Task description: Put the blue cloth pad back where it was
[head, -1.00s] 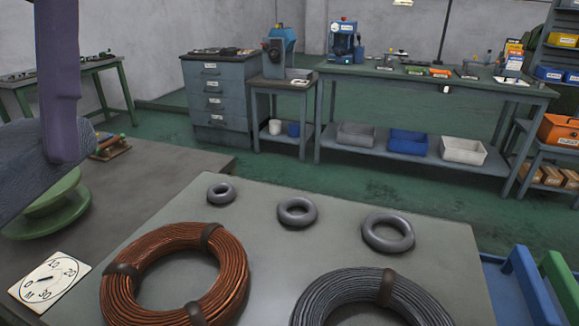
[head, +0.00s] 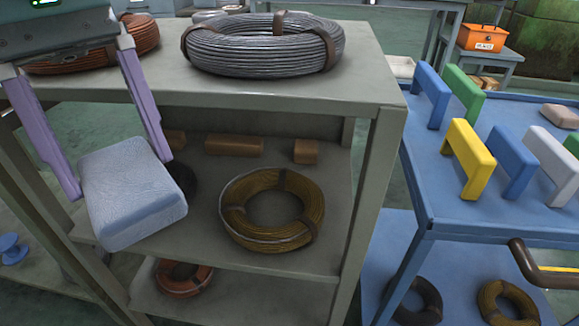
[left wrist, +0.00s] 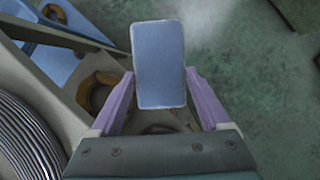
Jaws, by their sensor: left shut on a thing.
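My left gripper (head: 121,172) has two purple fingers shut on the blue cloth pad (head: 135,205), one on each side. The pad is a pale grey-blue rounded block, held tilted in the air in front of the shelf rack at the left of the head view. In the left wrist view the pad (left wrist: 159,65) stands out beyond the fingers of my left gripper (left wrist: 160,75), over green floor and the rack's edge. My right gripper is not in view.
The grey rack (head: 365,95) holds wire coils on its top and shelves, including a grey coil (head: 263,45) and a brass coil (head: 272,208). At right, a blue cart (head: 470,215) carries upright coloured blocks and a pinkish pad (head: 561,116). Green floor separates rack and benches.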

